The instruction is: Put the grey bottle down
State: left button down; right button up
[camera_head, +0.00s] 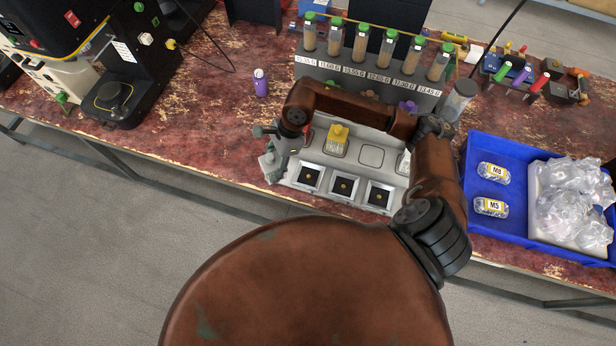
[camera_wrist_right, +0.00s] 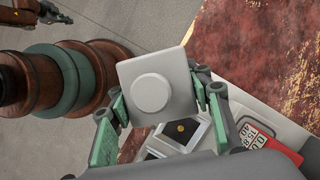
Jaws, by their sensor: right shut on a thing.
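My right gripper (camera_head: 269,152) is at the left front corner of the light grey station (camera_head: 371,156), over the bench's front edge. In the right wrist view, my right gripper (camera_wrist_right: 160,105) is shut on the grey bottle (camera_wrist_right: 152,92). The bottle has a square grey body and a round cap facing the camera. In the head view the fingers and wrist hide most of the bottle. I cannot tell whether its base touches anything. My left gripper does not show clearly in either view.
The station has several square pads with dark centres along its front and a yellow block (camera_head: 338,139). A rack of green-capped tubes (camera_head: 371,82) stands behind. A purple bottle (camera_head: 261,84) stands left on the bench. A blue tray (camera_head: 487,148) is at right.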

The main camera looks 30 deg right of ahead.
aim_at(265, 161)
jog(key=m, duration=0.2)
jog(key=w+m+t, duration=0.1)
jog(key=w+a+m+t+b, duration=0.1)
jog(key=m, duration=0.1)
jog(key=shift+f+m+h, duration=0.3)
jog(key=shift+h, duration=0.1)
jog(key=m, duration=0.1)
jog(key=w+m+t, duration=0.1)
jog(key=shift+d+m+h, duration=0.1)
jog(key=shift+m+h, duration=0.3)
jog(key=shift+d+f, duration=0.15)
jog(key=shift+d, duration=0.1)
jog(key=s+d+f, duration=0.1)
jog(key=d+f, duration=0.2)
jog(key=d, duration=0.1)
jog(key=s+d+f, duration=0.1)
jog(key=d+f, duration=0.2)
jog(key=d, duration=0.1)
jog(key=s+d+f, duration=0.2)
jog(key=d+f, duration=0.1)
jog(key=d, duration=0.1)
jog(key=shift+s+d+f, duration=0.1)
jog(key=shift+d+f, duration=0.1)
jog(key=shift+d, duration=0.1)
jog(key=shift+d+f, duration=0.15)
jog(key=shift+f, duration=1.5)
jog(key=shift+f, duration=0.15)
